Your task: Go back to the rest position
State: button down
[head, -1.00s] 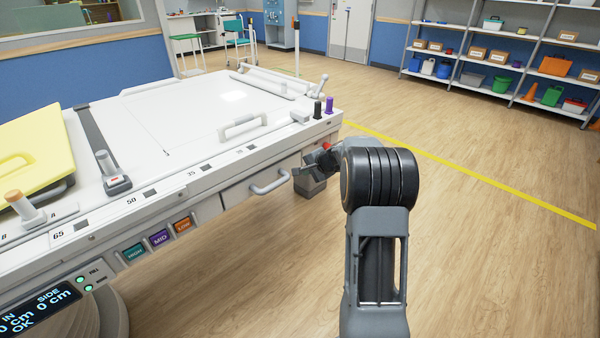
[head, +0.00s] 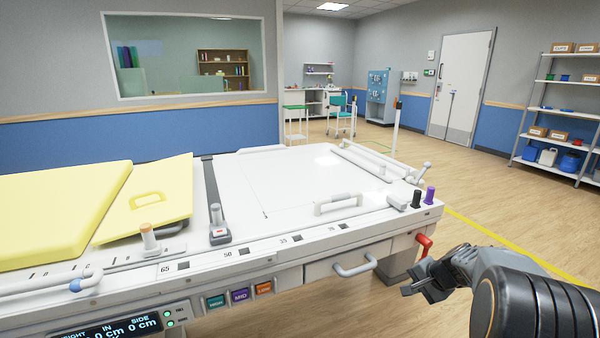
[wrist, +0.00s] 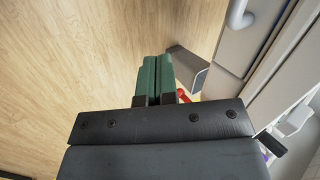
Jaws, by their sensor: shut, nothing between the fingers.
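My gripper (head: 421,283) is at the right in the head view, beside the near right corner of the white table (head: 290,205). In the wrist view its two green fingers (wrist: 154,78) lie together, with nothing between them. A red lever (head: 423,244) on the table's corner shows just above my gripper in the head view. A bit of red also shows beside the fingers in the wrist view (wrist: 183,96); whether they touch it I cannot tell.
A drawer handle (head: 355,265) juts from the table's front, left of my gripper. Black and purple knobs (head: 430,195) stand on the table corner. Yellow pads (head: 60,215) lie at the left. Wooden floor (head: 500,225) is open to the right, before the shelves (head: 560,110).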

jog(key=s+a+r+n+h+p, duration=0.1)
jog(key=s+a+r+n+p, duration=0.3)
jog(key=r, duration=0.4)
jog(key=s+a+r+n+g+h+p, duration=0.1)
jog(key=s+a+r+n+p, duration=0.2)
jog(key=s+a+r+p, duration=0.3)
jog(key=s+a+r+n+g+h+p, duration=0.1)
jog(key=s+a+r+n+p, duration=0.3)
jog(key=s+r+p, duration=0.5)
notch_tip(320, 180, up, 3)
jog(key=shift+s+a+f+n, duration=0.25)
jog(key=shift+s+a, duration=0.2)
jog(key=shift+a, duration=0.5)
